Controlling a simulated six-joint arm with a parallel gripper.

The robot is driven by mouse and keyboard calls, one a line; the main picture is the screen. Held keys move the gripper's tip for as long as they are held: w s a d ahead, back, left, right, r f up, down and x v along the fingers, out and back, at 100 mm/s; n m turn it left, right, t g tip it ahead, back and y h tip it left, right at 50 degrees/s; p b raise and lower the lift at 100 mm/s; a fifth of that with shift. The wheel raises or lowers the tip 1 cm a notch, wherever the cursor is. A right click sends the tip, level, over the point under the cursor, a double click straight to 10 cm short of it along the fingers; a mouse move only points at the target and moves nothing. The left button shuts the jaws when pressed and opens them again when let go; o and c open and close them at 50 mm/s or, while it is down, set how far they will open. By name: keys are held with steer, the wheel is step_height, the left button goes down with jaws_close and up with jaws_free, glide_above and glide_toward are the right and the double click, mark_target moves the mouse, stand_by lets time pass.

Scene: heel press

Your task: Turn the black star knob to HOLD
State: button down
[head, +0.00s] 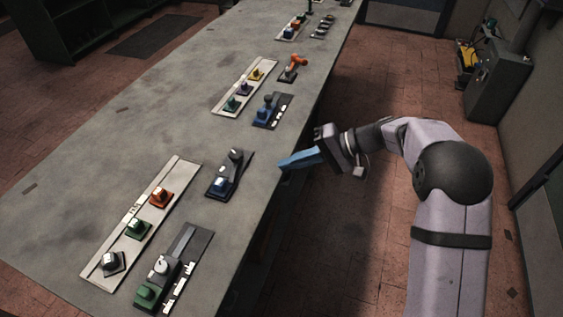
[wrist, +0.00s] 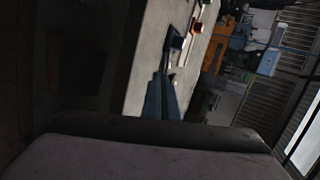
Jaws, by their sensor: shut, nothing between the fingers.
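Several knobs stand on panels along the grey bench (head: 60,150). A dark knob with a pale top (head: 112,263) sits at the near end of the near light panel. Another dark knob (head: 236,155) and a dark blue-black knob with a pale top (head: 222,186) sit on a small dark panel. I cannot tell which is the black star knob, and no HOLD mark is readable. My gripper (head: 281,166) has blue fingers, shut and empty, at the bench's right edge, right of that small panel and apart from it. The fingers also show in the wrist view (wrist: 161,98).
The near light panel (head: 185,168) also carries green (head: 137,229) and orange (head: 161,196) knobs. A dark panel (head: 190,245) with a green knob (head: 148,292) lies in front. Farther panels hold more knobs and an orange lever (head: 297,62). The bench's left side is clear.

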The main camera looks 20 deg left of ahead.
steer(key=p, duration=0.3)
glide_toward(232, 176)
steer(key=a+f, duration=0.2)
steer(key=f, duration=0.1)
steer(key=shift+a, duration=0.4)
steer(key=shift+s+a+f, duration=0.1)
steer(key=shift+s+a, duration=0.05)
steer(key=shift+a, duration=0.7)
steer(key=shift+f+b, duration=0.1)
steer(key=shift+b, duration=0.25)
steer(key=shift+s+a+f+b, duration=0.15)
steer(key=shift+s+a+b, duration=0.15)
steer(key=shift+b, duration=0.6)
steer(key=shift+s+a+b, duration=0.3)
steer(key=shift+s+b, duration=0.1)
steer(key=shift+b, duration=0.4)
steer(key=shift+d, duration=0.1)
